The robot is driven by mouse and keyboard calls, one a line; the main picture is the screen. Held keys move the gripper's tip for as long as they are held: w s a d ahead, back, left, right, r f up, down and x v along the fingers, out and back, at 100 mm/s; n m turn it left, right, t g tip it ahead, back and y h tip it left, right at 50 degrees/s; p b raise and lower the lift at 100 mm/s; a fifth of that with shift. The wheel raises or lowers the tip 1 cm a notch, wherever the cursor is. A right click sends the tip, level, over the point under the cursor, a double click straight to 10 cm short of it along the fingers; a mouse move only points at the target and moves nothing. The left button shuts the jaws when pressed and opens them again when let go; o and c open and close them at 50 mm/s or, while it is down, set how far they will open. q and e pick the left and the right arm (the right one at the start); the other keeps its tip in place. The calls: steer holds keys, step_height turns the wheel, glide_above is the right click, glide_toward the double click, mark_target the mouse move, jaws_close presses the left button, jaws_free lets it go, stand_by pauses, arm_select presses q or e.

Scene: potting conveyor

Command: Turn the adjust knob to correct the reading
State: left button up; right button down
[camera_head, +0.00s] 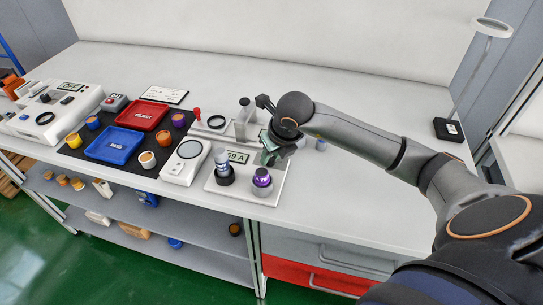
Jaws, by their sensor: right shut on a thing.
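The white test panel (224,191) stands on the bench in the middle of the view. Its display (237,157) is partly covered, and the readable part looks like "59 A". My right gripper (269,153) points down at the panel's back right, beside the display. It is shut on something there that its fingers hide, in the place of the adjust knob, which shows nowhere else. A silver-blue cylinder (221,157) stands in a black holder (224,176) at the panel's front left. A purple piece (262,177) sits on a grey base at its front right. My left gripper is not in view.
Left of the panel is a white device with a round dial (189,150). Further left, a blue PASS tray (115,145) and a red REJECT tray (143,115) lie on a black mat with several small pots. The bench right of the panel is mostly clear.

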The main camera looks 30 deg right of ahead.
steer(key=shift+m, duration=0.3)
steer(key=c, duration=0.6)
jaws_free()
steer(key=shift+r, duration=0.1)
steer(key=v, duration=1.2)
steer(key=shift+s+a+r, duration=0.1)
steer(key=shift+s+r, duration=0.05)
steer(key=shift+r, duration=0.05)
steer(key=shift+f, duration=0.1)
